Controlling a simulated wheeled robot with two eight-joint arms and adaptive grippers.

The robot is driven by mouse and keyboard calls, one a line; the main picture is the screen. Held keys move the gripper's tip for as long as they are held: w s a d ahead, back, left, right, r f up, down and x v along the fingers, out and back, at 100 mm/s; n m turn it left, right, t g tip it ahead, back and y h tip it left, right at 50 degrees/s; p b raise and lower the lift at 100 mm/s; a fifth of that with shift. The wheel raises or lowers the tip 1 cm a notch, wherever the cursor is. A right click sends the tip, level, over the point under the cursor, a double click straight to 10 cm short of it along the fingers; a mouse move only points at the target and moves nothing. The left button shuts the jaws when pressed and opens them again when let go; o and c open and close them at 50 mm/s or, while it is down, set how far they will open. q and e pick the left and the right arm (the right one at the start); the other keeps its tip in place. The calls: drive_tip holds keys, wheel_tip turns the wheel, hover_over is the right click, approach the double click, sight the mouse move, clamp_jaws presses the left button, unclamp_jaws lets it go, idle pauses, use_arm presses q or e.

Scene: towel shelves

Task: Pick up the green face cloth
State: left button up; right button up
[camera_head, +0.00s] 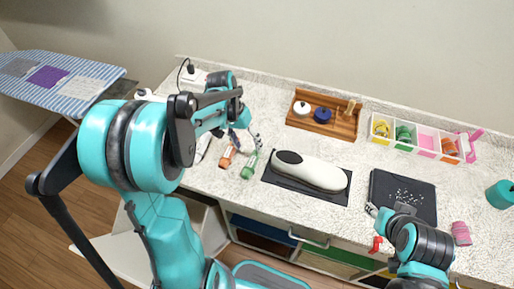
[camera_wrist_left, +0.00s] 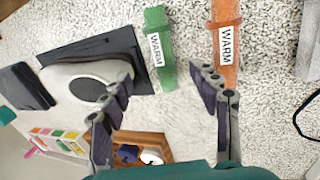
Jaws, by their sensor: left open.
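The green face cloth (camera_head: 249,165) is a narrow rolled piece on the speckled counter, right of a matching orange one (camera_head: 227,156). In the left wrist view the green cloth (camera_wrist_left: 159,42) carries a white "WARM" label, and its near end lies ahead of and between my fingertips. My left gripper (camera_head: 244,139) is open and empty, just behind the green cloth; its spread fingers (camera_wrist_left: 161,75) show in the wrist view. I cannot tell the exact height gap. My right gripper (camera_head: 371,209) is by the black tray, its fingers too small to judge.
A white and black device (camera_head: 318,173) on a dark mat is right of the green cloth. A wooden rack (camera_head: 345,127), a divided white bin (camera_head: 424,152) and a black tray (camera_head: 417,190) stand farther right. A striped ironing board (camera_head: 55,92) is at the left.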

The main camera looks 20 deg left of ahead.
sight(252, 157)
use_arm(q)
drive_tip(key=b+x, duration=0.1)
drive_tip(key=x, duration=0.3)
drive_tip(key=b+x, duration=0.1)
drive_tip(key=x, duration=0.3)
drive_tip(key=shift+w+a+b, duration=0.1)
drive_tip(key=shift+a+b, duration=0.15)
drive_tip(key=shift+b, duration=0.15)
drive_tip(key=c, duration=1.3)
